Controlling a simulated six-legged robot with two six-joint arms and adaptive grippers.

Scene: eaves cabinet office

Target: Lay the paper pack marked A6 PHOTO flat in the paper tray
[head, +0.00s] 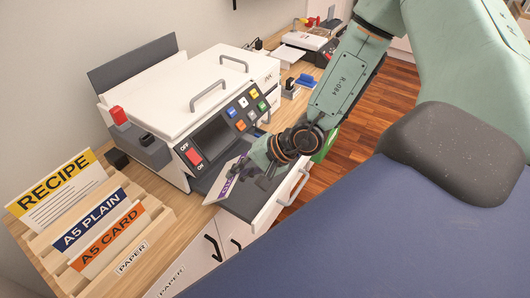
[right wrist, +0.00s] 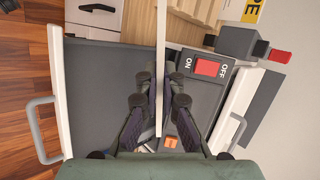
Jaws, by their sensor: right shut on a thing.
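The pack (head: 224,184), white with a purple band, is held on edge and tilted in the head view; its lettering is too small and covered to read fully. In the right wrist view the pack (right wrist: 161,45) shows as a thin white edge. My right gripper (head: 250,170) is shut on it, with a finger on each side in the right wrist view (right wrist: 160,95). The paper tray (head: 252,199) is a pulled-out dark drawer with a white front, below the pack; its floor (right wrist: 105,95) looks empty where visible. My left gripper is not in view.
The printer (head: 190,95) stands just behind the tray, with a red switch (head: 193,155) and coloured buttons. A wooden rack (head: 75,275) at left holds the RECIPE (head: 60,187), A5 PLAIN (head: 92,221) and A5 CARD (head: 112,238) packs. The tray handle (head: 293,188) juts toward the floor.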

